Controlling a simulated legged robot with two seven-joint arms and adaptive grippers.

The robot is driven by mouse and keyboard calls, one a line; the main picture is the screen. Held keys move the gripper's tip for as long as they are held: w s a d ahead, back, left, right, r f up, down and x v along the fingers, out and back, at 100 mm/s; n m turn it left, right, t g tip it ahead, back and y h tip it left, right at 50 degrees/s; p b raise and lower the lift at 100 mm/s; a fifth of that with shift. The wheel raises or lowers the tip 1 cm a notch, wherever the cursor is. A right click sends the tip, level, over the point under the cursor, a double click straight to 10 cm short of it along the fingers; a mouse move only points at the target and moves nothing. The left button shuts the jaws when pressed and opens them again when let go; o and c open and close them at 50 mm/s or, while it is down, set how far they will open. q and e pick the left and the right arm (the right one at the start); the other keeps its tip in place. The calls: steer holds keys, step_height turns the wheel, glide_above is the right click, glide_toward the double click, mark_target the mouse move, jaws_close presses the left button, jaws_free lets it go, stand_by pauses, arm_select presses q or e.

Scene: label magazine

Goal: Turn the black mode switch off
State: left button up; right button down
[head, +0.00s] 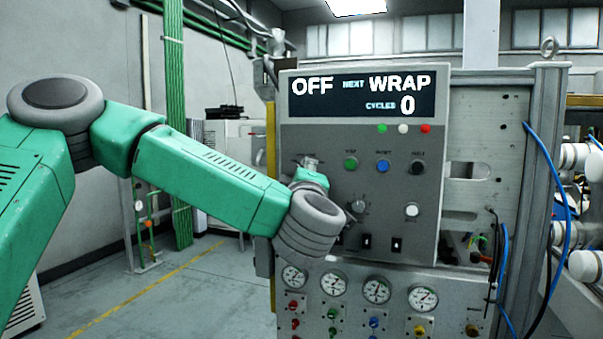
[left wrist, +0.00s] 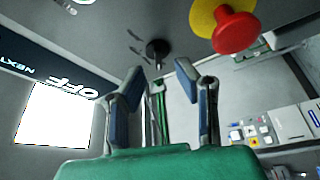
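The black mode switch (left wrist: 157,50) shows in the left wrist view as a small dark knob on the grey panel, with dark markings beside it. In the head view my left wrist hides that part of the panel. My left gripper (left wrist: 160,76) is open and empty, its two fingers apart. The switch lies ahead of the fingertips, in line with the gap between them, and appears clear of both. The display (head: 362,96) reads OFF, NEXT WRAP, CYCLES 0. My right gripper is not in view.
A red mushroom button (left wrist: 236,32) on a yellow base is close to the right of the switch in the left wrist view. The panel also carries a grey knob (head: 358,206), green, blue and black buttons, and a white button (head: 412,210). Gauges (head: 376,290) sit below.

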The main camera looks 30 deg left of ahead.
arm_select(q)
steer(key=v, duration=0.8)
steer(key=shift+s+a, duration=0.25)
steer(key=shift+s, duration=0.05)
